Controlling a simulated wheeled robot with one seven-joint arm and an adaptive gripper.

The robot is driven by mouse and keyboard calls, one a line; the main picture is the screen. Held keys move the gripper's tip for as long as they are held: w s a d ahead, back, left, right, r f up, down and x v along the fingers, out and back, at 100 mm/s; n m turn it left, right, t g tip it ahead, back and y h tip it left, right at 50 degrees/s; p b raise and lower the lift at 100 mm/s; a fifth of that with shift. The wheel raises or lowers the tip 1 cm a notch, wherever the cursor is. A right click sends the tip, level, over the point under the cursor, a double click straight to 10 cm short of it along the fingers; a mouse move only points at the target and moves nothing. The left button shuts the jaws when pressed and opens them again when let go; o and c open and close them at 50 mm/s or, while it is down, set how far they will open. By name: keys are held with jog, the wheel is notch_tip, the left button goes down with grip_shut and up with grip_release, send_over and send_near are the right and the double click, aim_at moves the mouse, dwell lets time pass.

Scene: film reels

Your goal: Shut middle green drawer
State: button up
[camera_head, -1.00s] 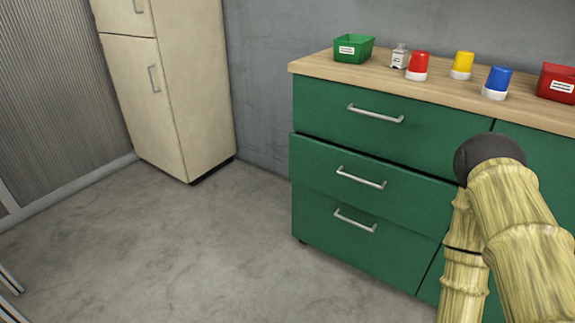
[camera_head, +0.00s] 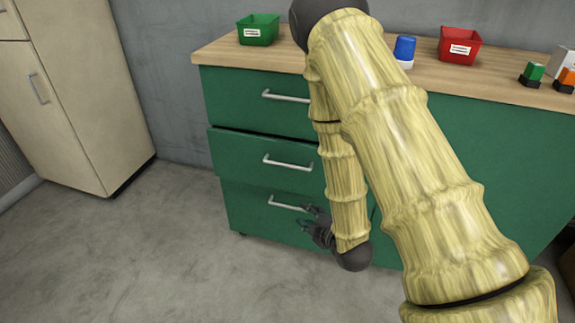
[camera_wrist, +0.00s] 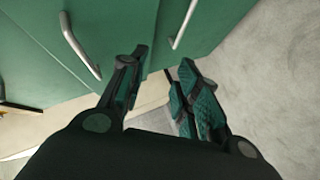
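The middle green drawer (camera_head: 237,152) stands out a little from the front of the cabinet, with its silver handle (camera_head: 287,162) across it. My gripper (camera_head: 312,216) is low in front of the cabinet, near the right end of the bottom drawer's handle (camera_head: 284,203), below and right of the middle handle. In the wrist view my gripper (camera_wrist: 163,64) has its two fingers apart with nothing between them. Two silver handles on green fronts show there, one at the left (camera_wrist: 78,44) and one near the top (camera_wrist: 183,24). My arm hides the right part of the drawers.
The wooden worktop (camera_head: 500,87) carries a green bin (camera_head: 258,30), a blue-capped object (camera_head: 404,50), a red bin (camera_head: 459,46) and small items at right. A cream cabinet (camera_head: 75,80) stands at left. The floor (camera_head: 150,240) between is clear.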

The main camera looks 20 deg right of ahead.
aim_at(287, 166)
jog(key=w+r+n+t+y, duration=0.2)
jog(key=w+r+n+t, duration=0.15)
jog(key=r, duration=0.65)
jog(key=shift+n+g, duration=0.25)
jog(key=shift+n, duration=0.1)
jog(key=b+x, duration=0.1)
jog(key=x, duration=1)
jog(key=shift+w+d+f+b, duration=0.1)
jog(key=shift+w+f+b, duration=0.1)
jog(key=shift+b, duration=0.2)
jog(key=shift+s, duration=0.1)
grip_shut()
